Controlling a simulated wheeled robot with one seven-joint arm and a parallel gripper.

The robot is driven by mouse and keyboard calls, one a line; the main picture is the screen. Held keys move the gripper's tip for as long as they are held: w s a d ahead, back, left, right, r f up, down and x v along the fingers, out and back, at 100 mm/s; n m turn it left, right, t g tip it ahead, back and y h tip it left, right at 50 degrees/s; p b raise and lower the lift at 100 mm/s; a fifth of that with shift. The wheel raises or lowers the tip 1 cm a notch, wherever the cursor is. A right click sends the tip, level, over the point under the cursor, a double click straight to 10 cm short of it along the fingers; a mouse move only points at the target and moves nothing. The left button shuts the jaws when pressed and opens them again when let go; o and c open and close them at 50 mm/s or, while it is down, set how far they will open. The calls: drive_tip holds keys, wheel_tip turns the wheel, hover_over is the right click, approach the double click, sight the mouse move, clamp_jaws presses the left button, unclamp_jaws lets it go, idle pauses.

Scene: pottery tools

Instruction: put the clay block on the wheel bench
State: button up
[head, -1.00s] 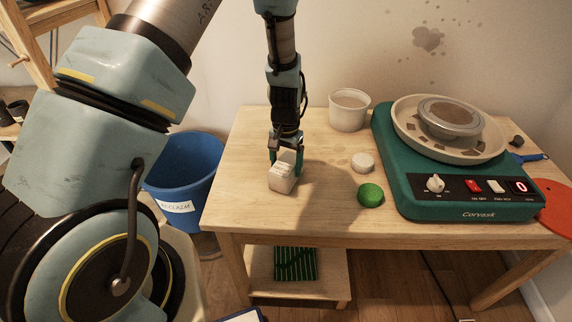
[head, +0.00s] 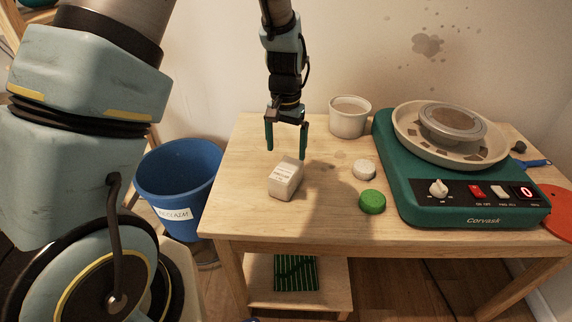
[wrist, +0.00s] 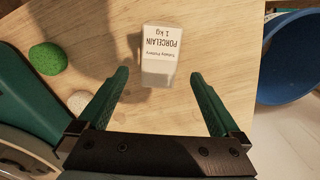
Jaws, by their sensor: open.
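The clay block (head: 286,179) is a pale box-shaped block with a printed label. It stands on the wooden wheel bench (head: 330,222), left of the middle. In the wrist view the block (wrist: 160,55) reads "PORCELAIN 1 kg" and lies beyond the fingertips, roughly between their lines. My gripper (head: 287,154) is open and empty above the block, its two green fingers apart and not touching it. The fingers also show in the wrist view (wrist: 158,78).
A green round lump (head: 372,201) and a white one (head: 364,169) lie right of the block. A white tub (head: 349,117) stands behind. A green pottery wheel (head: 470,212) fills the bench's right side. A blue bucket (head: 178,178) stands left of the bench.

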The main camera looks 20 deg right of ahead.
sight(286, 169)
drive_tip(key=w+a+r+n, duration=0.15)
drive_tip(key=a+r, duration=0.25)
drive_tip(key=a, duration=0.4)
drive_tip(key=a+r+n, duration=0.3)
drive_tip(key=a+r, duration=0.1)
drive_tip(key=a, duration=0.4)
drive_tip(key=s+a+r+n, duration=0.1)
drive_tip(key=s+a+n, duration=0.1)
drive_tip(key=a, duration=0.5)
drive_tip(key=s+a+r+n+t, duration=0.1)
drive_tip(key=s+a+n, duration=0.1)
drive_tip(key=a, duration=0.5)
drive_tip(key=shift+s+r+t, duration=0.15)
drive_tip(key=shift+s+t, duration=0.15)
drive_tip(key=shift+s, duration=0.45)
drive_tip(key=shift+a, duration=0.1)
